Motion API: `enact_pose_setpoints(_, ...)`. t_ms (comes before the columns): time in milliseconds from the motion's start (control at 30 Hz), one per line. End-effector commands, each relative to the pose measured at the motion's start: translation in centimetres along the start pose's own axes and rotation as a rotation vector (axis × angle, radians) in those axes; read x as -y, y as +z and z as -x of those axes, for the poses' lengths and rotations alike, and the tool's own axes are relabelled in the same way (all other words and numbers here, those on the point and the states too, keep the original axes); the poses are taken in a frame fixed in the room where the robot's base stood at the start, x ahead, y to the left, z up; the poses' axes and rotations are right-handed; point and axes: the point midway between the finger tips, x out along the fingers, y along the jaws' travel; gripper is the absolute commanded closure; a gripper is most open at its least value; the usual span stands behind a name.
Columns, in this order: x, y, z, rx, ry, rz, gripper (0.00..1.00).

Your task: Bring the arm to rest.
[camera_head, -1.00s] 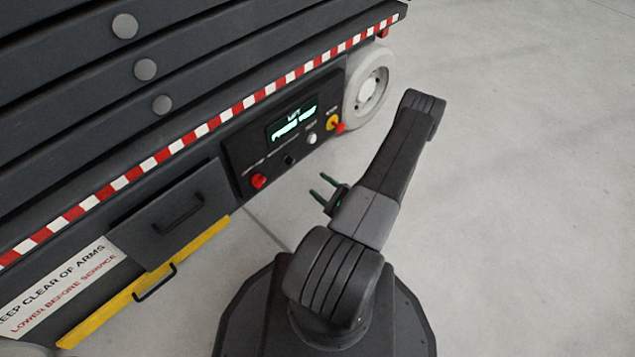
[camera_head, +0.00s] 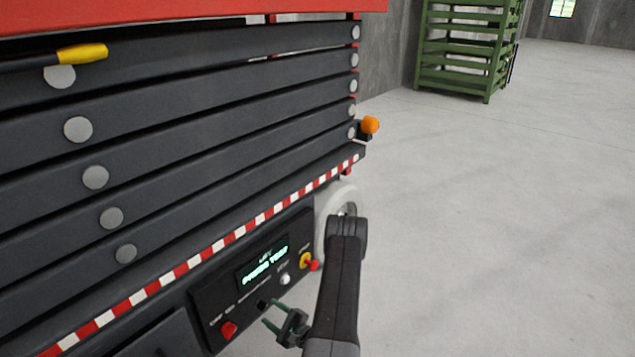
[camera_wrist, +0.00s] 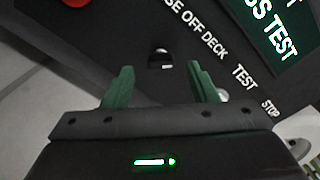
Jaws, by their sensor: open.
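My gripper (camera_head: 270,315) is in front of the lift's control panel (camera_head: 222,312), low in the head view. In the wrist view its two green fingers (camera_wrist: 158,85) are apart with nothing between them. A dark knob or switch (camera_wrist: 160,58) on the panel shows beyond the gap between the fingers. I cannot tell how far the fingertips are from the panel. My arm (camera_head: 342,285) stands folded up at the lower middle of the head view.
The panel carries a lit display (camera_head: 264,266), a red button (camera_head: 229,330), a white button (camera_head: 285,279) and a yellow-and-red switch (camera_head: 307,261). A lift wheel (camera_head: 325,222) is behind my arm. A green rack (camera_head: 462,50) stands far back. The floor at right is clear.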

Motion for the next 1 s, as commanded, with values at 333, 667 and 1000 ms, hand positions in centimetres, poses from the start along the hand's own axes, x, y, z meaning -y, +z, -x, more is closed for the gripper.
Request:
enact_pose_setpoints(333,0.0,0.0,-3.5,0.001,0.000,0.000,0.47)
enact_pose_setpoints(667,0.0,0.0,-3.6,0.000,-0.001,0.000,0.47)
enact_pose_setpoints(1000,0.3,0.1,-0.2,-0.005,-0.003,-0.002,0.47)
